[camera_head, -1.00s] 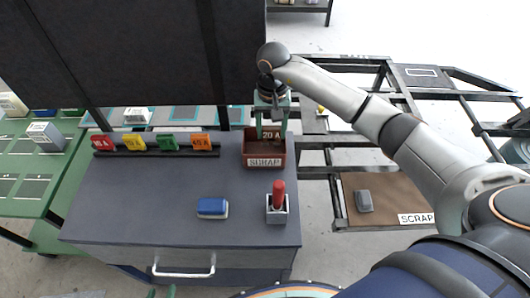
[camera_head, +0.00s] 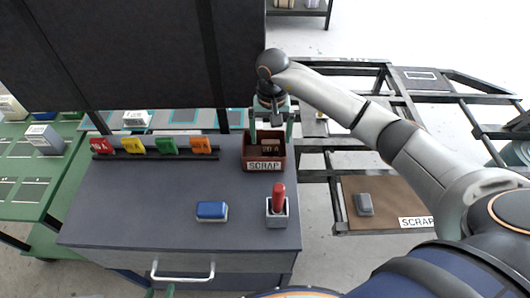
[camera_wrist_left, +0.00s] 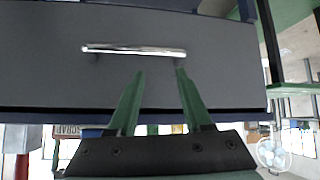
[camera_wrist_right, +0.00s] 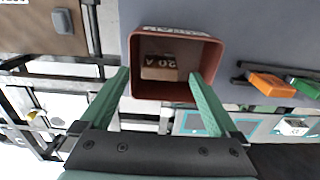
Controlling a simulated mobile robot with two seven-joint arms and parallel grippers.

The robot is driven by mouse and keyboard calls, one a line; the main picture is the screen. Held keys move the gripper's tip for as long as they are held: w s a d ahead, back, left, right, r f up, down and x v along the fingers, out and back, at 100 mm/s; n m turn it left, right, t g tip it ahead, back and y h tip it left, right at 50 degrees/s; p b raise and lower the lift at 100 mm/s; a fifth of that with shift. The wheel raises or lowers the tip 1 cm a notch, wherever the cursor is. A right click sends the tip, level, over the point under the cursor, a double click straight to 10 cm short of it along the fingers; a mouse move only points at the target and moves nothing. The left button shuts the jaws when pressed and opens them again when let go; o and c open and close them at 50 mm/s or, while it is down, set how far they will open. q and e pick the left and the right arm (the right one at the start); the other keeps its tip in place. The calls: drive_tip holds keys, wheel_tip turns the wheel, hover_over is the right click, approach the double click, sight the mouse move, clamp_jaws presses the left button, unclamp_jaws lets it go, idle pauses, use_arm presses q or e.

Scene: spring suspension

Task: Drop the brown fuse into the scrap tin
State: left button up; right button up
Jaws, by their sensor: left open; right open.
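The brown fuse (camera_wrist_right: 160,67), marked 20 A, lies inside the red-brown scrap tin (camera_wrist_right: 177,31) in the right wrist view. In the head view the scrap tin (camera_head: 264,166) stands at the back right of the grey cabinet top, with the fuse (camera_head: 271,150) partly visible in it. My right gripper (camera_head: 270,118) is above the tin with its fingers spread; in the right wrist view the open fingers (camera_wrist_right: 161,78) are empty, one to each side of the fuse. My left gripper (camera_wrist_left: 158,72) is open and empty, near the drawer handle (camera_wrist_left: 134,50) in the left wrist view.
A black rail holds red (camera_head: 101,145), yellow (camera_head: 133,145), green (camera_head: 167,145) and orange (camera_head: 201,145) fuses. A blue block (camera_head: 212,210) and a red-handled tool in a holder (camera_head: 278,205) stand in front. A brown scrap board (camera_head: 385,195) lies at right.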

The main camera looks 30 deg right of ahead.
wheel_tip(320, 180, up, 12)
drive_tip(key=shift+r, duration=0.25)
idle(0.4)
drive_tip(key=shift+s, duration=0.1)
